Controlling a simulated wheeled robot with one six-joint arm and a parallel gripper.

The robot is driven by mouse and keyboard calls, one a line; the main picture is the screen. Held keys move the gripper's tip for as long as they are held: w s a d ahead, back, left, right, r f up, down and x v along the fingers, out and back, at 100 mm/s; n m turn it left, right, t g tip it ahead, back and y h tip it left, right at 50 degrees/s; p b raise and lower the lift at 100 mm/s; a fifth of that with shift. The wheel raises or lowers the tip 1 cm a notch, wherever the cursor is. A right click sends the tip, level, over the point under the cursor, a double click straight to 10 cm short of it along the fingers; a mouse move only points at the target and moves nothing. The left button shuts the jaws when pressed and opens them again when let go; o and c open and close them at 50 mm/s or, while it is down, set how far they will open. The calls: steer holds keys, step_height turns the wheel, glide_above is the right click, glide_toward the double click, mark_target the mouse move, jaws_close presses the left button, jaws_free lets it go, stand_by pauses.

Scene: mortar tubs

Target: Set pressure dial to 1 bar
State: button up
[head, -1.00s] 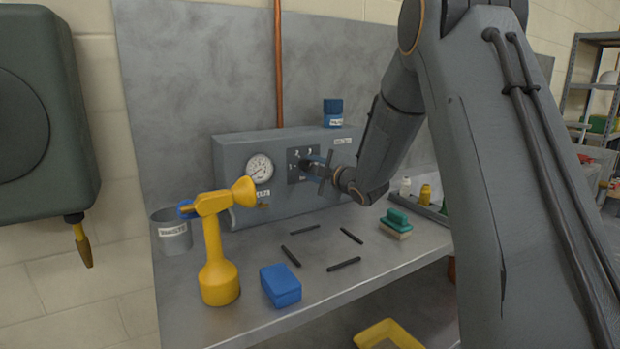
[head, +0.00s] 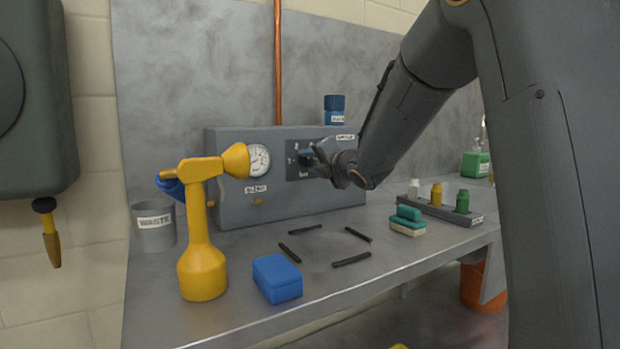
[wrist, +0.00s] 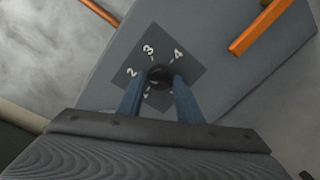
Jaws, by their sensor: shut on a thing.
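The pressure dial is a small dark round knob (wrist: 160,76) on a dark scale plate (wrist: 150,57) in the wrist view. The numbers 2, 3 and 4 show around it; the lower part of the scale is hidden by my gripper. My gripper (wrist: 159,88) has its two blue fingers on either side of the knob, shut on it. In the head view my gripper (head: 308,158) reaches the plate (head: 294,172) on the front of the grey box (head: 232,203) and covers the knob. I cannot tell where the knob points.
A round gauge (head: 258,162) sits left of the plate, partly behind a yellow sprayer-like object (head: 203,272). A blue block (head: 277,280), several black sticks (head: 352,259) and a green sponge (head: 407,222) lie on the bench. A waste cup (head: 153,228) stands left.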

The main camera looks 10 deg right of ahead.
steer(key=n+b, duration=0.1)
steer(key=b, duration=0.2)
steer(key=n+b, duration=0.2)
steer(key=b, duration=0.2)
steer(key=shift+w+a+f+n, duration=0.1)
steer(key=shift+f+n, duration=0.1)
steer(key=shift+n, duration=0.1)
steer(key=n+b, duration=0.3)
steer(key=b, duration=0.4)
steer(key=shift+n+t, duration=0.3)
steer(key=n+b, duration=0.2)
steer(key=b, duration=0.3)
steer(key=shift+f+n+h, duration=0.1)
steer(key=shift+n+h, duration=0.2)
steer(key=shift+n, duration=0.1)
steer(key=n+b, duration=0.2)
steer(key=b, duration=0.2)
steer(key=shift+n+t, duration=0.3)
steer(key=shift+n, duration=0.1)
steer(key=o, duration=1)
